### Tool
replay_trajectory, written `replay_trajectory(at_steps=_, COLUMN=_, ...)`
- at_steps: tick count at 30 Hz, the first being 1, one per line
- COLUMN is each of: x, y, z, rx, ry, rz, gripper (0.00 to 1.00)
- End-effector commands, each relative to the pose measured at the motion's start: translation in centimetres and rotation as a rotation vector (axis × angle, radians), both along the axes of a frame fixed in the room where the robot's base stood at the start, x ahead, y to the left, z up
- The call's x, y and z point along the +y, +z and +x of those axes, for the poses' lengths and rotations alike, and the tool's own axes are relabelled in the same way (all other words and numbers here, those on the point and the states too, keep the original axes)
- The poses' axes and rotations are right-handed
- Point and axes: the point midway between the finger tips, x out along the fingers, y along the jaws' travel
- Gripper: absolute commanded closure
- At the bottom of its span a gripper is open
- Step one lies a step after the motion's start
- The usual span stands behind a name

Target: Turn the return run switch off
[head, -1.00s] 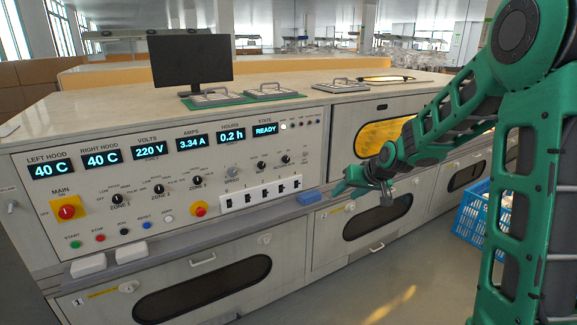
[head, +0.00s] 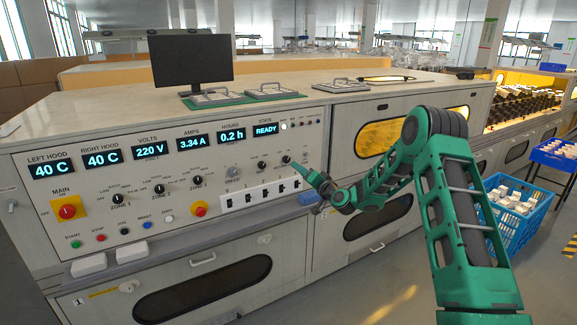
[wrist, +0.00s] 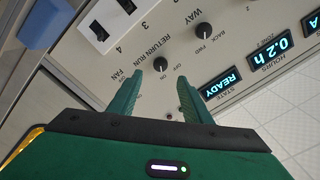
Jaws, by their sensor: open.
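The return run switch is a small black knob on the grey control panel (head: 85,215). In the wrist view the return run switch (wrist: 159,65) sits just beyond my left fingertip, beside its printed RETURN RUN label. I cannot tell which way its pointer faces. In the head view the return run switch (head: 287,160) is under the READY display, right by my fingertips. My gripper (wrist: 172,80) is open and empty, with its two green fingers aimed at the panel. Contact with the knob cannot be told. The gripper also shows in the head view (head: 295,166).
The way knob (wrist: 203,30) is close by. The READY display (head: 265,130) is above. A blue crate (head: 520,225) stands on the floor at right.

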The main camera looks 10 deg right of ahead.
Motion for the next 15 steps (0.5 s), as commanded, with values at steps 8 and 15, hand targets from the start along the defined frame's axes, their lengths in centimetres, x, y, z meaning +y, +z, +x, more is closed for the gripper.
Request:
replay_trajectory(at_steps=8, x=1.6, y=0.1, z=4.4, rx=-0.001, ry=0.003, rz=-0.003, gripper=0.55)
replay_trajectory(at_steps=15, x=2.6, y=0.0, z=7.8, rx=0.000, ry=0.001, rz=-0.004, gripper=0.55)
